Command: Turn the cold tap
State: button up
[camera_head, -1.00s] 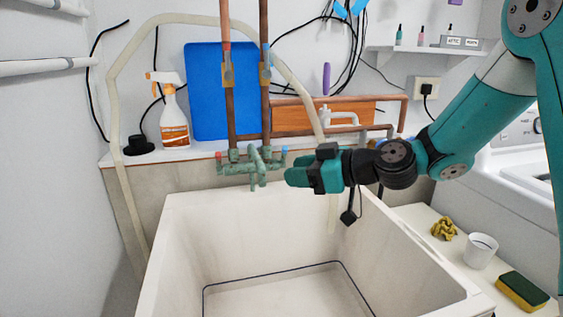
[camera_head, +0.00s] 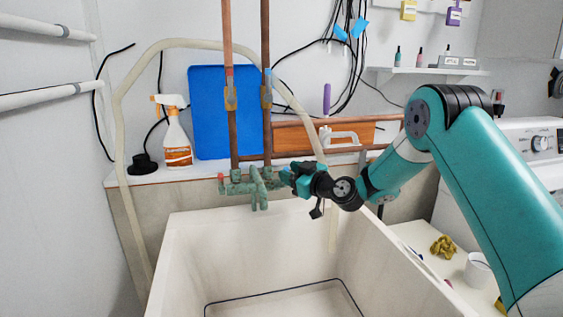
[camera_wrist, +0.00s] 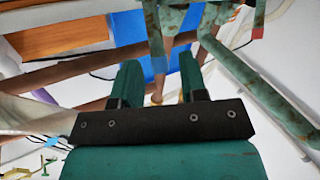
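The green, weathered tap fixture (camera_head: 258,188) is on the wall above the white sink. Its red-marked handle (camera_head: 221,180) shows at the left. My gripper (camera_head: 288,177) is at the fixture's right end and covers the blue-marked cold side in the head view. In the wrist view my gripper (camera_wrist: 160,80) has its two teal fingers apart. A green stem (camera_wrist: 154,30) of the fixture reaches down between them, with a blue patch at its lower end. I cannot tell whether a finger touches it.
Two copper pipes (camera_head: 231,125) rise above the fixture. A spray bottle (camera_head: 177,140) and a blue board (camera_head: 207,125) stand on the left ledge. The sink (camera_head: 190,245) is open below. A white cup (camera_head: 477,270) and yellow cloth (camera_head: 443,246) are at the right.

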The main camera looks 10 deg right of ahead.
jog(key=shift+p+x, duration=0.4)
jog(key=shift+x, duration=1.45)
jog(key=shift+f, duration=0.1)
grip_shut()
